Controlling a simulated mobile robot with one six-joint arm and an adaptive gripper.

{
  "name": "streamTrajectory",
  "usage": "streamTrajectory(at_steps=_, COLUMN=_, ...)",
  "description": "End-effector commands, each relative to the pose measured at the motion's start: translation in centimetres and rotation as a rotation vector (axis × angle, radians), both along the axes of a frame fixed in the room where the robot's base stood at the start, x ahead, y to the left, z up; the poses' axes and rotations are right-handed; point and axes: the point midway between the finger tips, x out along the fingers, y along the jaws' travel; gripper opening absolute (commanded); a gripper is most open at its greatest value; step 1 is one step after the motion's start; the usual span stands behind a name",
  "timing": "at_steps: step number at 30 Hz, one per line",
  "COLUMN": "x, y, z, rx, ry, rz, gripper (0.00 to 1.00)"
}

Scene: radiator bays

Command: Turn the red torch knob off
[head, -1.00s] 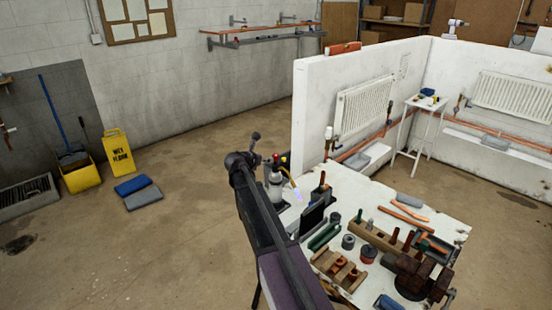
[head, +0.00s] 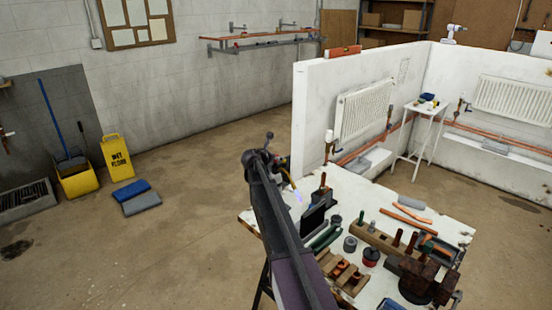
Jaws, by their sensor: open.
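My arm reaches up from the bottom of the head view, and its end is by the torch at the bench's far left corner. My gripper (head: 280,161) shows only as a small dark shape just right of the arm's elbow; it is open, and its fingertips are hard to make out. The torch (head: 289,179) is mostly hidden behind my arm; its yellow tube and a small pale violet flame (head: 298,196) show. The red knob is hidden or too small to make out, so I cannot tell whether my gripper touches it.
The white workbench (head: 453,229) holds a dark upright panel (head: 313,219), wooden racks, tins, hand tools and a vise (head: 423,281). A white partition (head: 313,110) with radiators stands behind it.

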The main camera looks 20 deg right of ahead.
Motion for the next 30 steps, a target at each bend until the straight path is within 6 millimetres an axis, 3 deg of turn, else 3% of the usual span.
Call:
streamTrajectory(at_steps=5, x=0.0, y=0.04, z=0.02, rx=0.0, ry=0.0, rz=0.0, gripper=0.8)
streamTrajectory(at_steps=13, x=0.0, y=0.07, z=0.01, rx=0.0, ry=0.0, rz=0.0, gripper=0.0)
streamTrajectory(at_steps=30, x=-0.03, y=0.06, z=-0.02, rx=0.002, ry=0.0, rz=-0.01, gripper=0.0)
